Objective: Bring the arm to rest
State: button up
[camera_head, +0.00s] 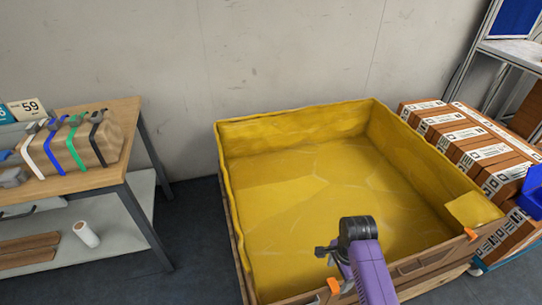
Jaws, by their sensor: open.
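My arm (372,275) shows as a purple link rising from the bottom edge, with a dark joint at its upper end. My gripper (322,252) is the small dark part left of that joint. It is open, with nothing seen in it. In the picture it lies over the near part of a large crate with a yellow lining (300,190). Its height above the crate floor is hard to judge. The crate looks empty.
Stacked labelled boxes (470,140) and a blue bin (532,190) stand right of the crate.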

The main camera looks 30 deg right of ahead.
jog(key=w+d+r+n+t+h, duration=0.3)
jog(key=w+d+r+n+t, duration=0.15)
jog(key=w, duration=0.35)
jog(key=a+r+n+t+h, duration=0.1)
jog(key=a+r+n+t, duration=0.3)
jog(key=r+n+t, duration=0.15)
jog(key=s+a+r+n+t+y, duration=0.1)
jog(key=s+a+r+n, duration=0.2)
jog(key=s+a+r, duration=0.3)
jog(key=s+a+r+n+t+y, duration=0.1)
jog(key=s+a+r+n, duration=0.3)
jog(key=s, duration=0.7)
jog(key=s+a+r+n+t+y, duration=0.2)
jog(key=s+a+r+n, duration=0.2)
jog(key=s+a+r, duration=0.4)
jog(key=shift+s+a+r+t, duration=0.4)
jog(key=shift+s+a, duration=0.2)
jog(key=shift+s, duration=0.2)
